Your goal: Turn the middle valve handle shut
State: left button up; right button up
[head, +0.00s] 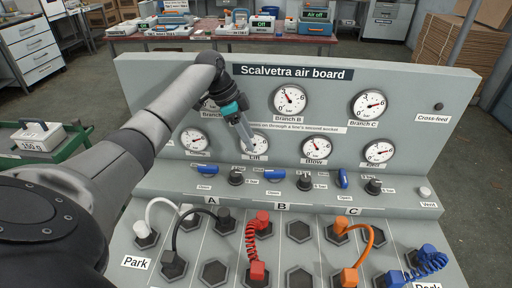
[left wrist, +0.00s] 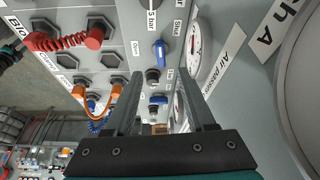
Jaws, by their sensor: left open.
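The middle valve handle (head: 274,173) is a small blue lever on the grey air board, lying about crosswise above an "Open" label. In the left wrist view a blue handle (left wrist: 159,52), apparently the same one, sits between "Open" and "Shut" labels. My left gripper (head: 248,148) is open and empty, up and left of the middle handle, in front of the "Lift" gauge. In the left wrist view its two fingers (left wrist: 160,115) reach up the picture, apart, and do not touch the nearer handle.
Similar blue handles stand left (head: 205,172) and right (head: 342,178); the right one points up and down. Black knobs (head: 304,182) sit beside them. Gauges (head: 317,149) line the panel. Below are sockets with red (head: 262,220) and orange (head: 349,226) hoses. My left arm covers the board's left part.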

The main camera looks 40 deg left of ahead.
aim_at(275, 171)
pick_arm(q)
jog(key=shift+v, duration=0.8)
